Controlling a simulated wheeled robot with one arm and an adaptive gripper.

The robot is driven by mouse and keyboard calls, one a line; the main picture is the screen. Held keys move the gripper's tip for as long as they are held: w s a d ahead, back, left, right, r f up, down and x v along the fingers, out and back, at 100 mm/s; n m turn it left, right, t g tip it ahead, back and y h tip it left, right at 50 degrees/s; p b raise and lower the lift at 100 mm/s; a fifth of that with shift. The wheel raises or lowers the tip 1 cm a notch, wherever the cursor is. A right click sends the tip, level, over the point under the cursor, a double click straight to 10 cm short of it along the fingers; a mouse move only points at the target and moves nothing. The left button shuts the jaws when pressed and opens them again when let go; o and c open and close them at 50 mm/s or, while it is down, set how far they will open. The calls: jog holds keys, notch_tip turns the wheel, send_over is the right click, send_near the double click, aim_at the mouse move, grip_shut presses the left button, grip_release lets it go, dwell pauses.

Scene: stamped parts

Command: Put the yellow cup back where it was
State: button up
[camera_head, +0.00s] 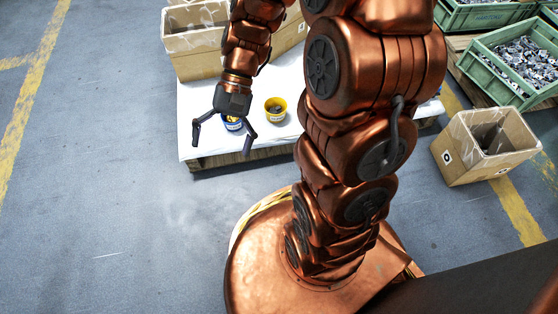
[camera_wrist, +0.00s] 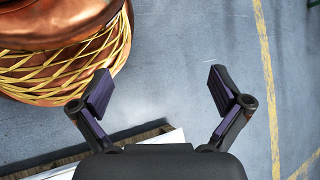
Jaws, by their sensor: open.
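The yellow cup (camera_head: 275,107) stands upright on the white-topped pallet (camera_head: 205,135), with something dark inside it. A blue cup (camera_head: 232,124) stands to its left, partly hidden behind my gripper. My gripper (camera_head: 221,146) is open and empty, its fingers spread near the pallet's front edge, to the left of the yellow cup. In the wrist view my gripper's two fingers (camera_wrist: 161,92) are wide apart with only grey floor between them. Neither cup shows in the wrist view.
Cardboard boxes (camera_head: 193,66) stand at the back of the pallet. Another open box (camera_head: 485,150) is on the floor at right. Green crates (camera_head: 490,60) of metal parts are at the upper right. The floor at left is clear, with yellow lines (camera_head: 30,90).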

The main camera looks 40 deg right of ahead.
jog(key=s+d+r+n+t+h, duration=0.2)
jog(key=s+d+n+h, duration=0.3)
jog(key=s, duration=0.7)
jog(key=d+h, duration=0.1)
jog(key=h, duration=0.1)
jog(key=shift+d+r+h, duration=0.25)
jog(key=shift+r+h, duration=0.05)
jog(key=shift+h, duration=0.1)
jog(key=shift+w, duration=0.1)
